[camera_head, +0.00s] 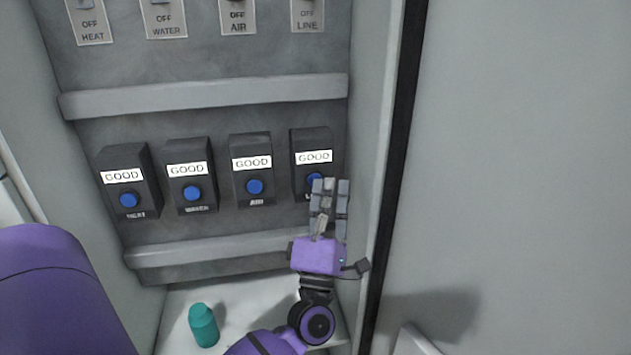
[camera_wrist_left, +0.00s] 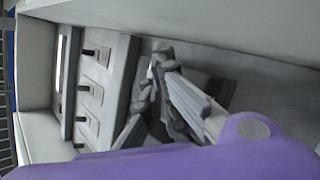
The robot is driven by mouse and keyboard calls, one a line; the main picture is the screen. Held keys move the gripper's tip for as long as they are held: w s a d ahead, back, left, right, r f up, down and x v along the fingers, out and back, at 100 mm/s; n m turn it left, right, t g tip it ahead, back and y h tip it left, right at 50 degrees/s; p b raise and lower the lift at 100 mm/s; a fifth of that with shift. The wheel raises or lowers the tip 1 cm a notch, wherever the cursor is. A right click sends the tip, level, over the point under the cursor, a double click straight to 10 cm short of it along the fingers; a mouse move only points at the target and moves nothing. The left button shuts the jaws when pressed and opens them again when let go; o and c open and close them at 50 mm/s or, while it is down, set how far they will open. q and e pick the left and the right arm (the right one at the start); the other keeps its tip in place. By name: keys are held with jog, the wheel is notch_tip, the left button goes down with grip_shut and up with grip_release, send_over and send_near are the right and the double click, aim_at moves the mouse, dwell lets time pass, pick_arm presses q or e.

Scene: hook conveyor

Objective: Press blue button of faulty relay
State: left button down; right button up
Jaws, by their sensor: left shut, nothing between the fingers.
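Four-across relay boxes hang on the grey panel, each with a GOOD label and a blue button: the HEAT relay (camera_head: 127,176), the WATER relay (camera_head: 188,174), the AIR relay (camera_head: 252,167) and the LINE-side relay (camera_head: 312,146) at the right. My left gripper (camera_head: 329,182) is shut and empty in front of the rightmost relay. Its fingertips partly cover that relay's blue button (camera_head: 313,178) and its lower name. I cannot tell whether they touch it. The left wrist view also shows the gripper (camera_wrist_left: 160,62) close to the panel. My right gripper is not in view.
Switches marked OFF, such as the AIR switch (camera_head: 238,15), line the panel's top. Grey ledges run above (camera_head: 205,97) and below (camera_head: 215,248) the relays. A teal bottle (camera_head: 203,326) stands on the cabinet floor. The cabinet's side wall (camera_head: 368,150) is close at the right.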

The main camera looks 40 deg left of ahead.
pick_arm(q)
jog(key=shift+w+a, duration=0.1)
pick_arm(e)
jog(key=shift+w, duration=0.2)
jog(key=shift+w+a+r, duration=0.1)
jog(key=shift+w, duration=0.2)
pick_arm(q)
jog(key=shift+s+d, duration=0.55)
jog(key=shift+d, duration=0.05)
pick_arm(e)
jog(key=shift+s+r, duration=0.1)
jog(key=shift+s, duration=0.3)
pick_arm(q)
jog(key=s+d, duration=0.3)
jog(key=shift+s+d+p, duration=0.15)
jog(key=shift+d+p, duration=0.2)
jog(key=shift+d, duration=0.05)
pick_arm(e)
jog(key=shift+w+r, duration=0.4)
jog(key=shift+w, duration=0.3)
